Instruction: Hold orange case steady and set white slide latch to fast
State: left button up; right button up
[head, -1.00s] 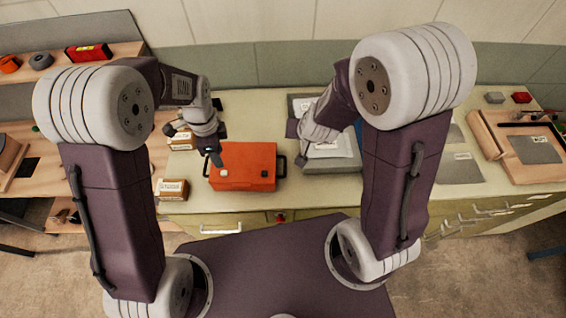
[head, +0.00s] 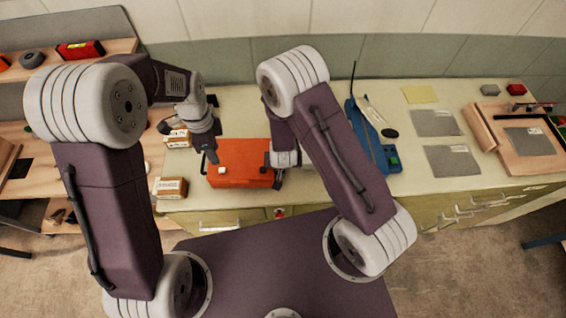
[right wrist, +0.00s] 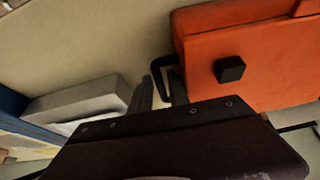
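The orange case (head: 238,155) lies on the bench, with a small white piece (head: 222,170) on its left part, likely the slide latch; its setting is too small to read. My left gripper (head: 210,157) is at the case's left top edge; its finger gap is not clear. My right gripper (head: 278,178) is at the case's right end, partly hidden by its arm. In the right wrist view, its fingers (right wrist: 161,90) are apart, with the case's black end handle (right wrist: 168,72) between them; contact is unclear. A black knob (right wrist: 231,69) sits on the case.
Small cardboard boxes (head: 171,188) stand left of the case. A grey-white box (right wrist: 80,100) lies beside my right gripper. A blue tool (head: 372,140) and grey sheets (head: 435,123) lie to the right. A wooden tray (head: 520,140) is at far right.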

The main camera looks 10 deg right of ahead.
jog(key=shift+w+d+f, duration=0.1)
jog(key=shift+f, duration=0.35)
grip_shut()
dwell(1.1)
